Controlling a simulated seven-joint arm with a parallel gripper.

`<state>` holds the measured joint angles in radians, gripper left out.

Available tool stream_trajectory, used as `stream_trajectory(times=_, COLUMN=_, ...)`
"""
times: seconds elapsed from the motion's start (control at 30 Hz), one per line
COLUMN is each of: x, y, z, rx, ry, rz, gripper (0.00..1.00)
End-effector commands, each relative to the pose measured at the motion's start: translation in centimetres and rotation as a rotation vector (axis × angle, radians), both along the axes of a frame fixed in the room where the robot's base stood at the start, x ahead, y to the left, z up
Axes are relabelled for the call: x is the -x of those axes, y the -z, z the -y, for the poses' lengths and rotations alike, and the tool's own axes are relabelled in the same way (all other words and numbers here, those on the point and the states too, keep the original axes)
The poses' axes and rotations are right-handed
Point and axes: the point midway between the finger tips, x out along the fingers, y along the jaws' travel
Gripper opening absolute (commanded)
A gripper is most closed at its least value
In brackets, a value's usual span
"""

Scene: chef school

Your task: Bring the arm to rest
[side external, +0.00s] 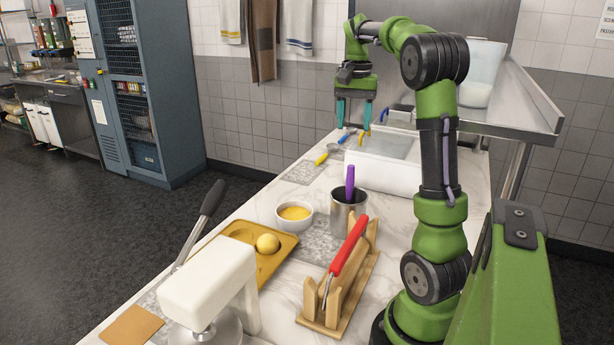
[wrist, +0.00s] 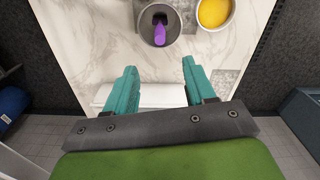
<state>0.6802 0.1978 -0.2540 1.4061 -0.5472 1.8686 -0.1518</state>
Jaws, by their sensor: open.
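My gripper (side external: 354,113) has teal fingers and hangs above the far part of the marble counter, near the white bin. In the wrist view its two fingers (wrist: 159,82) are spread apart with nothing between them. The green arm rises from the near right and bends over at the top, with the fingers pointing down. The gripper is clear of the things on the counter.
The marble counter (side external: 285,205) holds a white bin (side external: 385,172), a metal pot (side external: 347,212) with a purple-handled tool, a bowl of yellow food (side external: 294,214), a yellow tray (side external: 285,248), a wooden rack (side external: 352,290) with a red-handled tool, and a white press (side external: 210,285).

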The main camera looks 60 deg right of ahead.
Motion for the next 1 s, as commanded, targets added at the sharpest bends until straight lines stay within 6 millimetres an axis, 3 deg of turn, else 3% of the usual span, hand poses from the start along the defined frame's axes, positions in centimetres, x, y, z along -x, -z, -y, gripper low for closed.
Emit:
stream_trajectory(times=0.1, x=0.0, y=-1.9, z=0.0, rx=0.002, ry=0.000, rz=0.001, gripper=0.54)
stream_trajectory(times=0.3, x=0.0, y=-3.3, z=0.0, rx=-0.001, ry=0.001, rz=0.000, gripper=0.54)
stream_trajectory(times=1.0, x=0.0, y=-3.5, z=0.0, rx=-0.001, ry=0.001, rz=0.000, gripper=0.54)
